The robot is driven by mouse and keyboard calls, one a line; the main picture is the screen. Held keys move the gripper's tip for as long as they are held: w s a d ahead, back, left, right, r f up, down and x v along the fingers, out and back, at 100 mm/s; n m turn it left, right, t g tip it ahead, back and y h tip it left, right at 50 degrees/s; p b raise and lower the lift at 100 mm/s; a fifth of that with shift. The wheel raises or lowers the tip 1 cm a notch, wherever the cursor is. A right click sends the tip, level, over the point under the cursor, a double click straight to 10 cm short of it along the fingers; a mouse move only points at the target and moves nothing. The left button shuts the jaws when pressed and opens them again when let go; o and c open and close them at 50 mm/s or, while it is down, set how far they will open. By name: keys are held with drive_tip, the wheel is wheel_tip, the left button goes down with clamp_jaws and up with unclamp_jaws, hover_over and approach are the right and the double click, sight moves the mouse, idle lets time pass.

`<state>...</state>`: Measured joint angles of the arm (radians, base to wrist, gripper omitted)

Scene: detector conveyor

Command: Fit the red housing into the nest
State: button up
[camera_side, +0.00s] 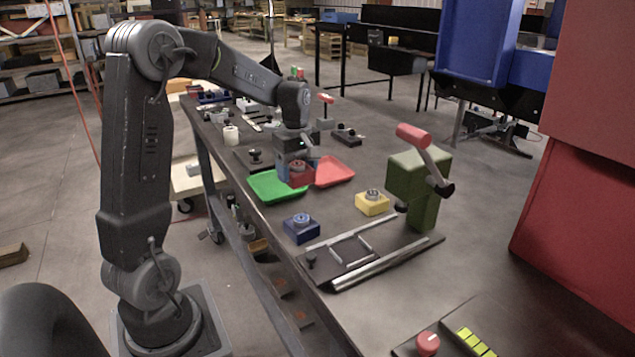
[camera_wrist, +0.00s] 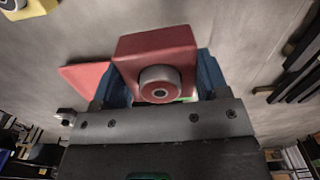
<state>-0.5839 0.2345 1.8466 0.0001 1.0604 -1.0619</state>
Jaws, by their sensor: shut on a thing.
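My gripper (camera_side: 296,168) is shut on the red housing (camera_side: 301,180), a red block with a grey round boss on top. It holds the housing over the green tray (camera_side: 262,188), beside the red tray (camera_side: 336,172); the exact height is hard to judge. In the wrist view the red housing (camera_wrist: 157,47) sits between the blue fingers of my gripper (camera_wrist: 160,78). What looks like the nest (camera_side: 350,250) is an empty frame between two silver rails on a dark plate, nearer the side camera and away from my gripper.
A blue housing (camera_side: 301,229) and a yellow housing (camera_side: 372,203) stand on the table between the trays and the rails. A green press with a red-handled lever (camera_side: 418,185) stands behind the rails. A red knob (camera_side: 428,343) is at the near end.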

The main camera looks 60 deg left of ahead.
drive_tip(key=shift+s+a+r, duration=0.5)
drive_tip(key=shift+s+r, duration=0.05)
drive_tip(key=shift+s+d+r, duration=0.1)
drive_tip(key=shift+d+r, duration=0.15)
drive_tip(key=shift+d, duration=0.05)
drive_tip(key=s+d+r, duration=0.2)
drive_tip(key=d, duration=0.8)
hover_over(351, 251)
drive_tip(key=shift+m, duration=0.4)
wheel_tip(351, 251, down, 6)
drive_tip(key=shift+s+a+f, duration=0.15)
drive_tip(key=shift+f, duration=2.2)
